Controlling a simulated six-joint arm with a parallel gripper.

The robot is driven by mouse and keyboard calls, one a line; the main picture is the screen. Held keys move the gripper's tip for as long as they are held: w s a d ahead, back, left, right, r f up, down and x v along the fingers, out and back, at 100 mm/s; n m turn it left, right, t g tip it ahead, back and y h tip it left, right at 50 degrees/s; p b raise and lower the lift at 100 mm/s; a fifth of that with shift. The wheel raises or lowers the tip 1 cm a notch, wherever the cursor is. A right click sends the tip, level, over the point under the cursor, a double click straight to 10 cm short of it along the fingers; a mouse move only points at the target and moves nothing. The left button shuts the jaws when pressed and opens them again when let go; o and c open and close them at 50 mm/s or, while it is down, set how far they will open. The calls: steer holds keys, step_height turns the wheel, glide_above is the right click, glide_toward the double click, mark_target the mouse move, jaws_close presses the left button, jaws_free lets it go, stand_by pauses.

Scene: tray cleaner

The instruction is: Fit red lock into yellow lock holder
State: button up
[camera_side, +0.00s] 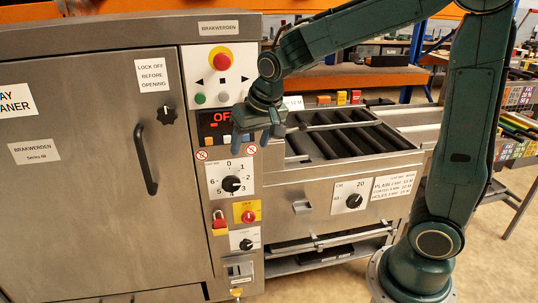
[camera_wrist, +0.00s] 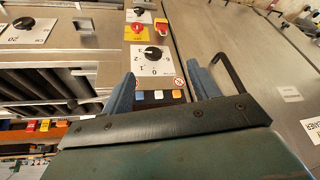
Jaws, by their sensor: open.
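A red lock (camera_side: 219,223) hangs on the steel control panel, left of a yellow plate (camera_side: 251,205) with a red rotary knob in its middle. The lock (camera_wrist: 161,28) and the plate (camera_wrist: 129,35) also show near the top of the wrist view, where the panel appears upside down. I cannot tell for certain which yellow part is the lock holder. My gripper (camera_side: 252,141) is in front of the panel, above the lock and plate, beside the display. It is open and empty; its two blue fingers show apart in the wrist view (camera_wrist: 163,93).
A black numbered dial (camera_side: 232,184) lies between my gripper and the lock, and another dial (camera_side: 246,244) sits below the plate. A large steel door with a black handle (camera_side: 146,160) is at left. A roller conveyor (camera_side: 345,135) is at right.

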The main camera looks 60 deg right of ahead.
steer(key=s+a+r+n, duration=0.1)
steer(key=s+r+n, duration=0.1)
steer(key=s, duration=0.9)
steer(key=s+a+r+n+t+y, duration=0.1)
steer(key=s+r+n, duration=0.1)
steer(key=s, duration=0.9)
steer(key=shift+n, duration=0.4)
steer(key=shift+a+r, duration=0.1)
